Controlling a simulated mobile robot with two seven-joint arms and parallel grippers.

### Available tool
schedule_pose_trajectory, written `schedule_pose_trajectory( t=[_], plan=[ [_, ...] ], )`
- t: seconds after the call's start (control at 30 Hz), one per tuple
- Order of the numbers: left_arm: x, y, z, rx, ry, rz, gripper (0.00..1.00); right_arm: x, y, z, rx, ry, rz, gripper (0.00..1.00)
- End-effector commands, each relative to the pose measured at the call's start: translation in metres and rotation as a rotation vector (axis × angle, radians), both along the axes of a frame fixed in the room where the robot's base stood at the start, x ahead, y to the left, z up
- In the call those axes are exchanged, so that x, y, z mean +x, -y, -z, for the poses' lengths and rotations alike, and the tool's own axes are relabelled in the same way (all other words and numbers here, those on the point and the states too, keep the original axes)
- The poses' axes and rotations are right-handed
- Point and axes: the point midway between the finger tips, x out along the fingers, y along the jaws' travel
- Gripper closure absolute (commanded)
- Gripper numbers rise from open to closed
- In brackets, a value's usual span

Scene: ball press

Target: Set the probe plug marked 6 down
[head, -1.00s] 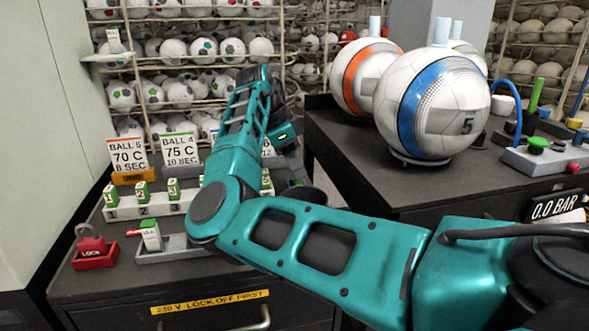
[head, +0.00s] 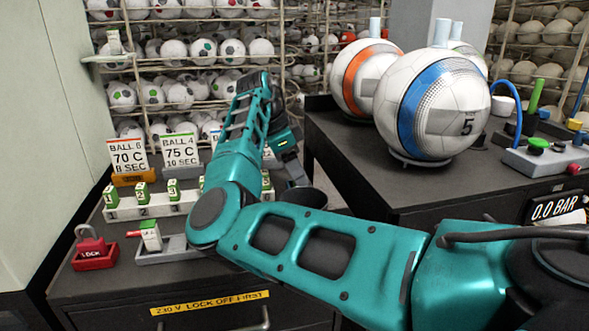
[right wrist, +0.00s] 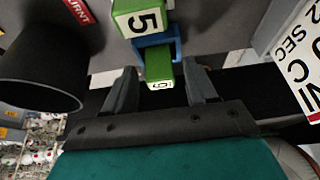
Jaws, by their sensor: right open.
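The probe plug marked 6 (right wrist: 159,72), with a green body and white number label, shows in the right wrist view between the tips of my right gripper (right wrist: 161,85). The gripper's two dark fingers are apart, with a gap on each side of the plug. A blue piece (right wrist: 160,44) sits right behind the plug; I cannot tell whether the plug touches it. A plug marked 5 (right wrist: 140,18) is just beyond. In the head view my right gripper (head: 296,176) is low over the far bench, partly behind my own arm. My left gripper is not in view.
A black cup (right wrist: 38,72) stands close left of the gripper in the wrist view. Plugs marked 1 (head: 112,195), 2 (head: 143,192) and 3 (head: 173,189) stand in a white rack. A red lock (head: 93,249) and grey tray (head: 172,249) are nearer. Balls (head: 432,104) occupy the right bench.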

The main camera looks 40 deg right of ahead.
Motion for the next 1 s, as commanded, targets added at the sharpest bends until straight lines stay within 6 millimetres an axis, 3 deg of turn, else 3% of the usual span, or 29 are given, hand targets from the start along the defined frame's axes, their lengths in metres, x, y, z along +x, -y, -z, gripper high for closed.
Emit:
schedule_pose_trajectory(
  t=[0.17, 0.4, 0.6, 1.0],
  plan=[
    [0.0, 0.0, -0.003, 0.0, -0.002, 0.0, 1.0, 0.005, -0.006, -0.022, -0.002, 0.003, -0.002, 0.43],
    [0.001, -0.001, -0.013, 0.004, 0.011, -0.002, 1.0, 0.015, -0.023, -0.071, -0.002, 0.003, -0.002, 0.43],
    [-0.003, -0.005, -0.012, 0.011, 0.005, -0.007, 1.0, 0.022, -0.035, -0.101, -0.001, 0.001, -0.003, 0.43],
    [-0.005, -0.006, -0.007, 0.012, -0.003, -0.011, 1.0, 0.024, -0.04, -0.113, 0.0, 0.0, 0.0, 0.43]
  ],
)
